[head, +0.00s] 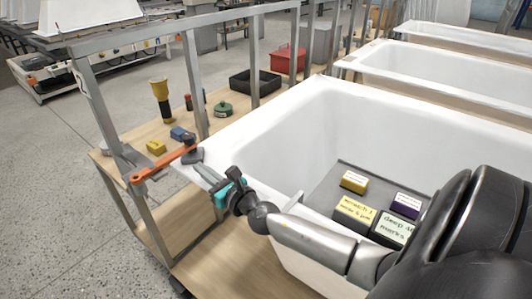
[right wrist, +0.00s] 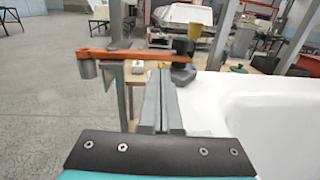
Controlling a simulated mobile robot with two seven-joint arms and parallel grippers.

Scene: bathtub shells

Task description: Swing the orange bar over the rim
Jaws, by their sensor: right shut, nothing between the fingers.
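The orange bar (head: 160,164) is fixed at its left end to a metal post of the frame. Its right end, with a dark grey pad (head: 192,156), is at the near-left corner of the white tub's rim (head: 230,122); I cannot tell if the pad touches it. In the right wrist view the bar (right wrist: 135,54) runs across ahead of the fingers. My right gripper (head: 204,169) is shut and empty, pointing at the pad end. Its fingertips (right wrist: 160,72) appear just short of the bar; contact is unclear. My left gripper is not in view.
A wooden shelf (head: 130,160) behind the bar holds a yellow-and-black tool, a blue block, a yellow block and a green round item. A grey tray (head: 340,180) with labelled blocks lies in the tub. Metal posts (head: 195,85) stand beside the rim.

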